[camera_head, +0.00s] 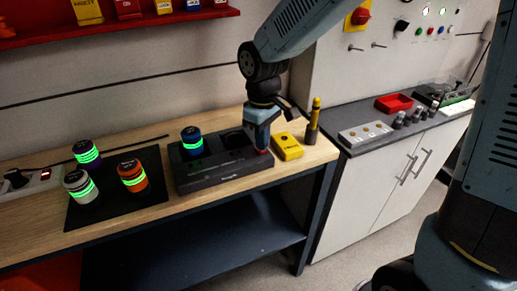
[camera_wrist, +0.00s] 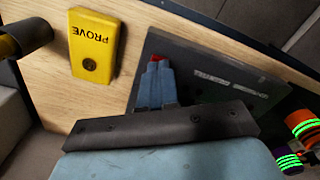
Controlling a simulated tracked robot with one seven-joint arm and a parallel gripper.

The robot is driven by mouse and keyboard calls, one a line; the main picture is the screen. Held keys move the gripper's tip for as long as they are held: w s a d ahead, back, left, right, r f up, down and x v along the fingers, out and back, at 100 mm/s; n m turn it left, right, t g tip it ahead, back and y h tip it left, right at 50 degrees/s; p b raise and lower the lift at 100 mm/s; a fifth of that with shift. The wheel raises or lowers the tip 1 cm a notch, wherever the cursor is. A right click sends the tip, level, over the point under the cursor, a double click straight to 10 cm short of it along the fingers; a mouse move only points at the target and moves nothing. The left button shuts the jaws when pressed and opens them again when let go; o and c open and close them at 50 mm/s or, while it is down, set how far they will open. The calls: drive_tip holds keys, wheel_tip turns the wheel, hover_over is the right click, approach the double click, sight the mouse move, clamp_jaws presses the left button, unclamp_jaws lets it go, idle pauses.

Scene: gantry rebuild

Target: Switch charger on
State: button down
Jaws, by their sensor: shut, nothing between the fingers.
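The charger (camera_head: 225,178) is a dark box on the wooden bench, with a blue-capped, green-banded cylinder (camera_head: 191,140) standing in its left part. It shows as a dark panel with upside-down lettering in the wrist view (camera_wrist: 235,82). My gripper (camera_head: 261,147) is shut and empty, pointing down at the charger's right end; its blue fingers also show in the wrist view (camera_wrist: 157,68). A small red part (camera_wrist: 158,58), perhaps the switch, shows right at the fingertips. The fingers hide much of it, and I cannot tell whether they touch it or which way it is set.
A yellow PROVE box (camera_head: 287,147) lies close right of the charger, with a yellow-and-black upright tool (camera_head: 313,120) beyond it. A dark mat (camera_head: 105,212) left of the charger holds three green-banded cylinders. A power strip (camera_head: 38,178) lies at the far left.

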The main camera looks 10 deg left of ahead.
drive_tip(key=shift+f, duration=0.8)
idle(0.4)
drive_tip(key=shift+r, duration=3.55)
drive_tip(key=shift+d, duration=0.1)
